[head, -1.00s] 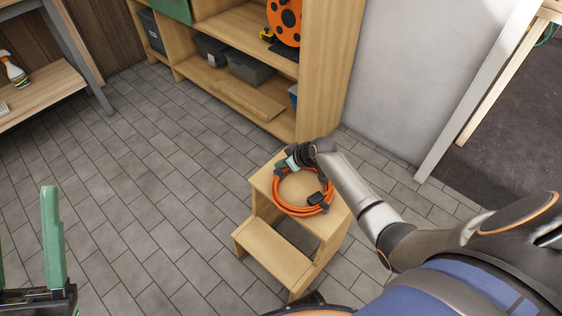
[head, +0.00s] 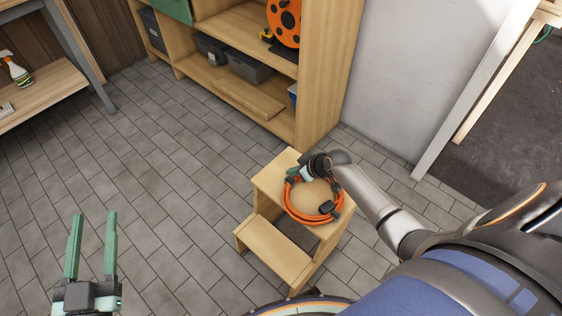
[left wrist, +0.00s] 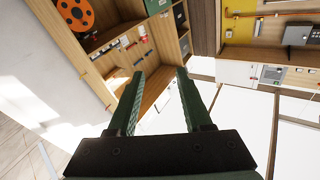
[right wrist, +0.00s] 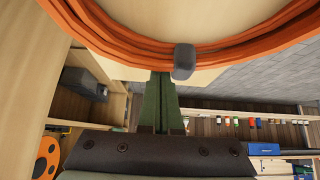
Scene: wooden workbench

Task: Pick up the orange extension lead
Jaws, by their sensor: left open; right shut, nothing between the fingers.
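The orange extension lead (head: 333,212) lies coiled on the top step of a wooden step stool (head: 268,185), with dark ties or plug parts on it. My right gripper (head: 293,174) is at the coil's far left edge. In the right wrist view the lead (right wrist: 110,35) crosses the top, with a grey piece (right wrist: 184,62) on it. There my right gripper (right wrist: 161,78) is shut and empty, its tips right at the coil; whether they touch it is unclear. My left gripper (head: 94,215) is open and empty over the floor, far left of the stool; it also shows in the left wrist view (left wrist: 160,75).
A wooden shelf unit (head: 318,80) stands behind the stool, holding grey bins (head: 248,68) and an orange reel (head: 285,22). A bench (head: 40,95) with a spray bottle (head: 17,70) is at the far left. The tiled floor between is clear.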

